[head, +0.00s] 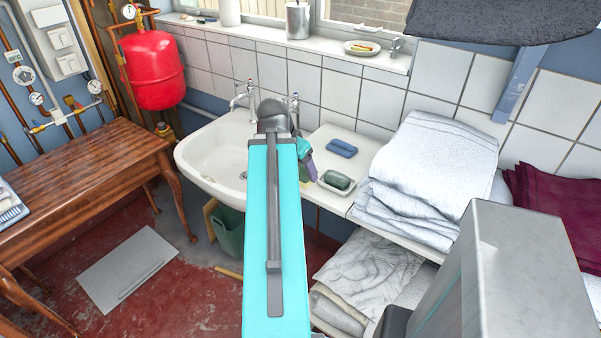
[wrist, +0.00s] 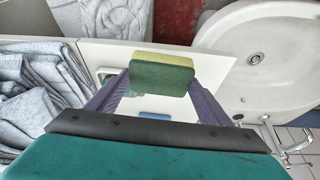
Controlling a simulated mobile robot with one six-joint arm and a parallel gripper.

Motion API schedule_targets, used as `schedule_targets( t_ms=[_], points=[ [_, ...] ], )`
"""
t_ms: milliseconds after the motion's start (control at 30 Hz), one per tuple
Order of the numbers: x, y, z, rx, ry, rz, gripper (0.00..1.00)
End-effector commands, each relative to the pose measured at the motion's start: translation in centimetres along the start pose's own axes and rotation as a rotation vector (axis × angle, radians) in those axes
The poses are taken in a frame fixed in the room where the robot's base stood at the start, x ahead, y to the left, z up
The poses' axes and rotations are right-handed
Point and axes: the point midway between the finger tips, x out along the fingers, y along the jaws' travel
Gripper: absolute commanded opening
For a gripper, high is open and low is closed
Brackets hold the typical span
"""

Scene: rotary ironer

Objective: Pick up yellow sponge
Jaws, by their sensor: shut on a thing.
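The yellow sponge (wrist: 162,76), with a yellow layer and a dark green layer, is between the two purple fingers of my gripper (wrist: 158,88) in the wrist view. My gripper is shut on it. The green face is turned toward the wrist camera and the yellow shows along the far edge.
A dish with a dark green item (head: 338,181) and a blue item (head: 342,147) rest on the white counter (head: 328,137). A white sink (head: 212,160) with taps is on the left. Folded towels (head: 430,165) are stacked on the right. A green bin (head: 228,232) stands below the sink.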

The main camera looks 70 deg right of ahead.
Motion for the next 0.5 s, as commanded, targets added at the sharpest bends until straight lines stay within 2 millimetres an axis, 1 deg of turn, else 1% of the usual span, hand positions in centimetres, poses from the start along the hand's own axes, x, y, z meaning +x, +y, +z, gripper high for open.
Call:
schedule_targets(
  t_ms=[33, 500],
  points=[
    [0.42, 0.04, 0.25, 0.000, 0.003, -0.002, 0.53],
    [0.08, 0.52, 0.86, 0.000, 0.003, -0.003, 0.53]
  ],
)
